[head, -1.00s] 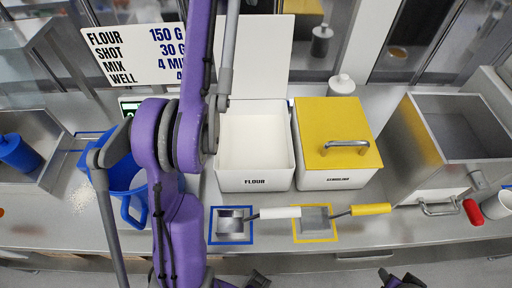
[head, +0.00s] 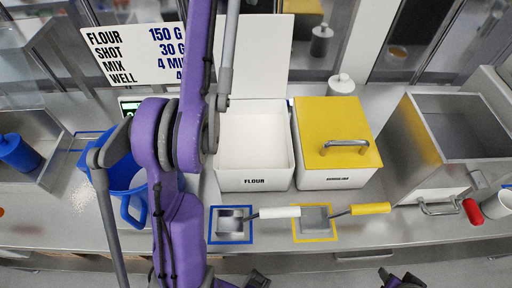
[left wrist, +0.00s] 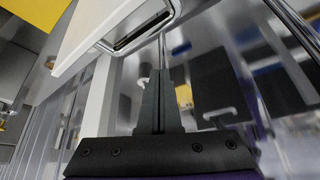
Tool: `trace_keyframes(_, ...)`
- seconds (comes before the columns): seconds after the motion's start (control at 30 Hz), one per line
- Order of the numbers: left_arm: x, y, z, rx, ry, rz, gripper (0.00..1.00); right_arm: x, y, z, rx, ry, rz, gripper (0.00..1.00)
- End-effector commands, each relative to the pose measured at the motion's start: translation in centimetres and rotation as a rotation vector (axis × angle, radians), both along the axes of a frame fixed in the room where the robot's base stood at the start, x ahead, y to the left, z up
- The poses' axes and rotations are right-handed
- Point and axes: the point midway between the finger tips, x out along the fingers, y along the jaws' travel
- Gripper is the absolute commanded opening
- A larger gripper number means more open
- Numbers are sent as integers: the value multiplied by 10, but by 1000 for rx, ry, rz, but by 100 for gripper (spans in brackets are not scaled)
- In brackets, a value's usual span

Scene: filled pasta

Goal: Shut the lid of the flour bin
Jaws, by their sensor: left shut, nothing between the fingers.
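The white flour bin (head: 255,178) stands on the steel counter, labelled FLOUR and with its top open. Its white lid (head: 258,58) stands upright at the bin's back edge. My left arm runs up past the bin's left side, and its gripper is hidden or out of frame in the head view. In the left wrist view my left gripper (left wrist: 157,75) is shut and empty. Its tips are just below the metal handle (left wrist: 140,35) on a white panel (left wrist: 95,25), which looks like the flour lid. I cannot tell whether they touch.
The semolina bin (head: 335,180) with its shut yellow lid (head: 340,115) stands close on the right. Two scoops (head: 232,224) (head: 316,218) lie on marked squares in front. A steel container (head: 450,135) stands at the right.

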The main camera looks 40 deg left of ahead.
Motion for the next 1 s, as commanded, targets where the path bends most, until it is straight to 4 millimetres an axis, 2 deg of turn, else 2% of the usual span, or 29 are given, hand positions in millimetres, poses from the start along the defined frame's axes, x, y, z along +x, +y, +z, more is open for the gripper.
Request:
trace_keyframes(0.27,0,0,-4,0,1,0,0,-1,0,-4,0,2,0,48)
trace_keyframes(1.0,0,0,-49,0,1,0,0,-11,0,-40,0,21,0,48)
